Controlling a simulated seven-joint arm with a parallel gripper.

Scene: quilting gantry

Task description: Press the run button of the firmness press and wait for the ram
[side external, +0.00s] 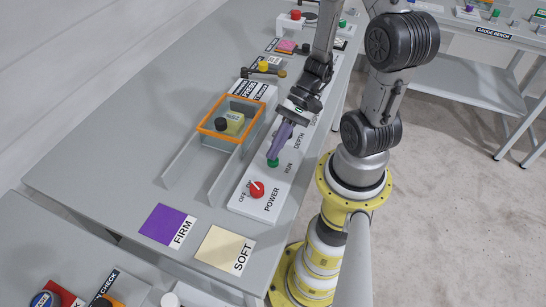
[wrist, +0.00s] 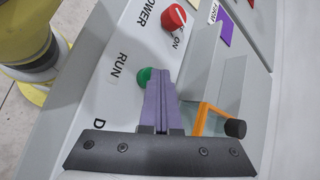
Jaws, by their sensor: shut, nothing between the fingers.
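The green run button (side external: 272,163) sits on the white control strip (side external: 236,205) beside the word RUN. My gripper (side external: 275,153) points down at it with its purple fingers shut and empty. In the wrist view the fingertips (wrist: 156,88) overlap the edge of the green button (wrist: 143,75); whether they touch or press it I cannot tell. A pale yellow block (side external: 235,119) sits inside the frame. I cannot make out the ram clearly.
A red power knob (side external: 257,190) with OFF and ON marks stands near the button. Grey rails (side external: 185,155) run toward the front. A purple FIRM pad (side external: 166,224) and a cream SOFT pad (side external: 222,247) lie at the front. Other stations stand behind.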

